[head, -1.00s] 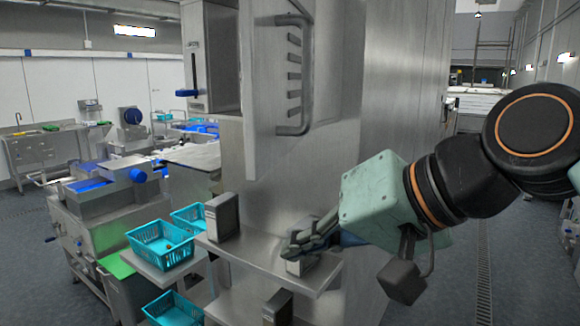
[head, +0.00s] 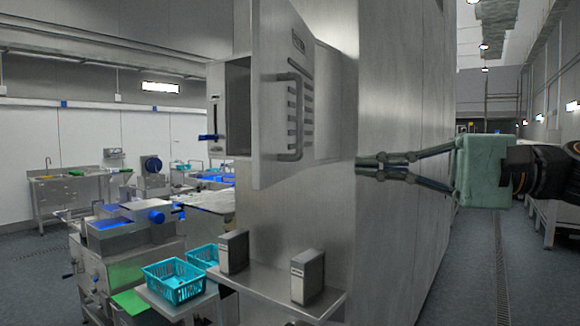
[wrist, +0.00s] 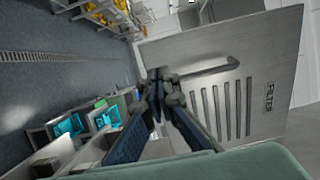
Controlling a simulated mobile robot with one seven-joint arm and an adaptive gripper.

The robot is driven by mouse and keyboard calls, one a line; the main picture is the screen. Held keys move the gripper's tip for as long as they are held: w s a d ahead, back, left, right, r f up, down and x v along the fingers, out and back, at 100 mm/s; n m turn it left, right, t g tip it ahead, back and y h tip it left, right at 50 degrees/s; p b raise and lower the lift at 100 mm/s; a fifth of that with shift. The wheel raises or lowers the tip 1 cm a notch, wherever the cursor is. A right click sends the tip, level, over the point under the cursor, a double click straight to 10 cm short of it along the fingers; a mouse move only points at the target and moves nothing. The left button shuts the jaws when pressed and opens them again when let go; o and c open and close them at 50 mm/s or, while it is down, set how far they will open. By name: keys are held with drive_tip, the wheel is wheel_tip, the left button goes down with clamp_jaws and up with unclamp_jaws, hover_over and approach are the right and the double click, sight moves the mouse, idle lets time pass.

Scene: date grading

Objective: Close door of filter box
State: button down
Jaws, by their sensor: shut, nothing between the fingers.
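The filter box (head: 215,105) is a grey metal box on the tall steel cabinet, with its dark inside (head: 238,105) showing. Its door (head: 270,90) stands swung open towards me. The door's face carries a bar handle (head: 297,115), several slots and a label, which reads FILTER in the wrist view on the door (wrist: 262,125). My gripper (head: 360,165) is shut and empty, pointing left, just right of the door's lower part in the head view. In the wrist view my gripper (wrist: 157,80) overlaps the door's edge near the handle (wrist: 205,72); I cannot tell whether it touches.
A steel shelf (head: 262,292) below the door holds two small grey boxes (head: 308,276). Blue baskets (head: 172,281) stand at lower left beside a machine (head: 125,235). The large cabinet wall (head: 400,90) stands beside my arm. An open aisle (head: 480,270) runs on the right.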

sight(266, 163)
drive_tip(key=p+x, duration=0.2)
drive_tip(key=x, duration=1)
drive_tip(key=shift+w+a+p, duration=0.1)
drive_tip(key=shift+a+p, duration=0.1)
drive_tip(key=shift+p, duration=0.2)
drive_tip(key=shift+w+a, duration=0.15)
drive_tip(key=shift+a, duration=0.3)
